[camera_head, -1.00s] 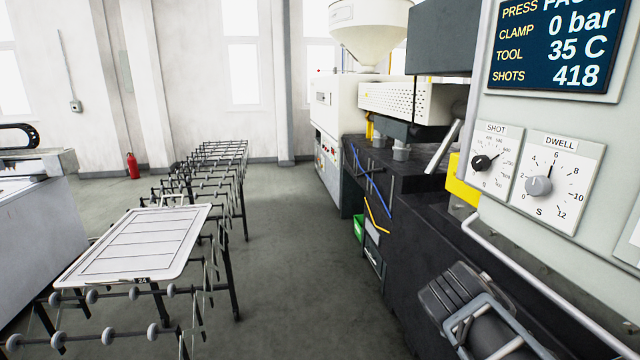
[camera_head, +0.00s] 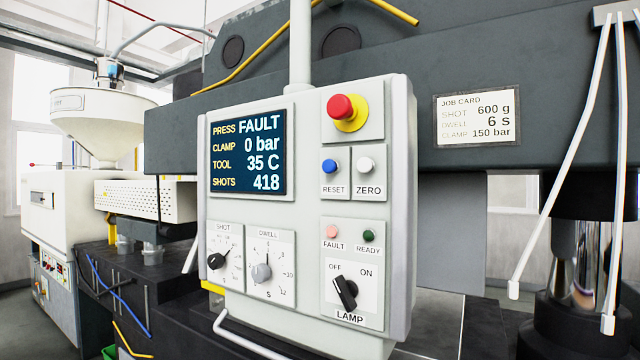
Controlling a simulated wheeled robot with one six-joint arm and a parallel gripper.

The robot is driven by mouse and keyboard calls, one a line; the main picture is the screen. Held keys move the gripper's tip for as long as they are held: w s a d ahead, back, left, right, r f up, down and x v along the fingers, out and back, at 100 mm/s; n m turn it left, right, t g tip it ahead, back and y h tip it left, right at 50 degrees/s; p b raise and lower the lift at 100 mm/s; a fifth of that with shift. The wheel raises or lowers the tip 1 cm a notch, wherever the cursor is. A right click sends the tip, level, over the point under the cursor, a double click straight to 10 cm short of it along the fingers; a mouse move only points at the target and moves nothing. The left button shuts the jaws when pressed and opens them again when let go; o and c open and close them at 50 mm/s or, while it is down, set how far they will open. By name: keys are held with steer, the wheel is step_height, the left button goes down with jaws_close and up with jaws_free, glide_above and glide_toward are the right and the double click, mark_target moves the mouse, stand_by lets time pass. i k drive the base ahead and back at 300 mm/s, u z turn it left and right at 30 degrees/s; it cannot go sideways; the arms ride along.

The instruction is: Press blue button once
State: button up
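The blue button (camera_head: 329,166) is a small round push button labelled RESET. It sits on the pale control panel (camera_head: 300,225), right of the screen and below the red emergency stop. A white button (camera_head: 365,164) labelled ZERO is directly to its right. The screen (camera_head: 248,152) reads PRESS FAULT, CLAMP 0 bar, TOOL 35 C, SHOTS 418. A pinkish FAULT lamp (camera_head: 332,232) and a dark green READY lamp (camera_head: 368,236) are below. My gripper is not in view.
A red emergency stop (camera_head: 341,107) on a yellow base protrudes above the blue button. SHOT (camera_head: 216,261) and DWELL (camera_head: 261,272) knobs and a LAMP switch (camera_head: 346,291) are lower. A bent rail (camera_head: 250,342) runs beneath the panel. A job card (camera_head: 478,118) hangs right.

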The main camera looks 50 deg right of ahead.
mark_target(329, 166)
steer(key=k, duration=0.4)
steer(key=z, duration=1.15)
